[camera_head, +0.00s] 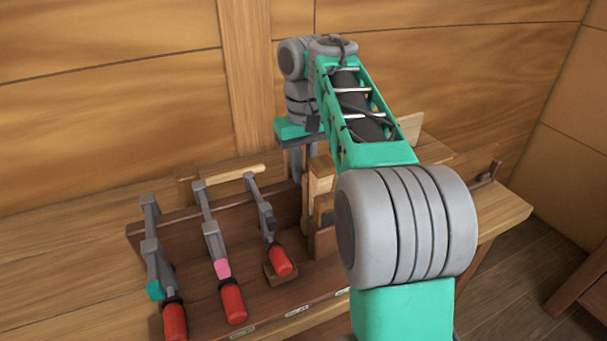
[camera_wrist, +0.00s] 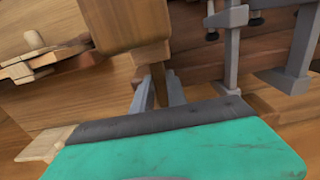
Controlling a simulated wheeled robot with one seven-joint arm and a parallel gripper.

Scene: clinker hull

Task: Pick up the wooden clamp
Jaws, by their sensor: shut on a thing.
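The wooden clamp (camera_head: 321,180) shows in the head view as upright, light wood beside my gripper, partly hidden by my arm. In the wrist view its wooden block (camera_wrist: 130,25) looms close at the top centre. My gripper (camera_wrist: 158,98) has its grey fingers on either side of a narrow brown wooden part below that block, and is shut on it. In the head view my gripper (camera_head: 297,165) points down at the rack, its fingertips partly hidden. I cannot tell whether the clamp is clear of the rack.
Several grey metal bar clamps with red handles (camera_head: 231,300) stand in the dark wooden rack (camera_head: 262,310) to the left. A wooden wall (camera_head: 110,110) rises close behind the bench. Open floor (camera_head: 520,265) lies to the right.

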